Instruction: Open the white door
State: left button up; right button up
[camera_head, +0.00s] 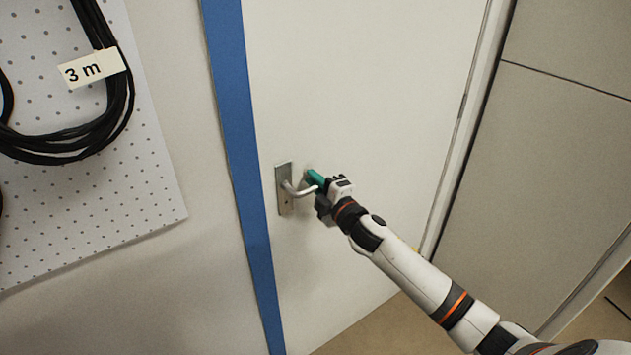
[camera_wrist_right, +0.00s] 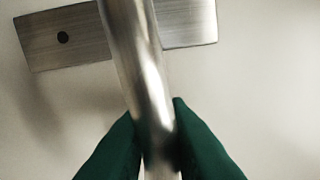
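The white door (camera_head: 370,80) fills the middle of the head view and looks closed against the blue frame strip at its left. Its metal lever handle (camera_head: 300,191) sticks out from a plate (camera_head: 284,200) near the door's left edge. My right gripper (camera_head: 314,180) is at the lever, with its teal fingers by the lever's free part. In the right wrist view the lever (camera_wrist_right: 140,70) runs between the two green fingers (camera_wrist_right: 158,125), which lie close against both its sides. The plate (camera_wrist_right: 190,22) shows behind the lever. My left gripper is not in view.
The blue frame strip (camera_head: 238,150) runs down left of the door. A dotted board (camera_head: 90,200) with coiled black cable (camera_head: 115,110) and a "3 m" label hangs on the left wall. Grey panels (camera_head: 545,150) stand at the right. Bare floor (camera_head: 380,335) shows below the door.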

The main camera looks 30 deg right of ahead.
aim_at(304, 186)
jog(key=shift+f, duration=0.1)
grip_shut()
jog(key=f+m, duration=0.1)
jog(key=m, duration=0.2)
jog(key=shift+a+f+m, duration=0.1)
jog(key=shift+f+m, duration=0.25)
jog(key=shift+m, duration=0.05)
jog(key=shift+a+f+m+h, duration=0.2)
jog(key=shift+f+m, duration=0.3)
jog(key=shift+m, duration=0.6)
jog(key=shift+a+f+m+h, duration=0.15)
jog(key=shift+f+m, duration=0.3)
jog(key=shift+m, duration=0.65)
jog(key=shift+s, duration=0.1)
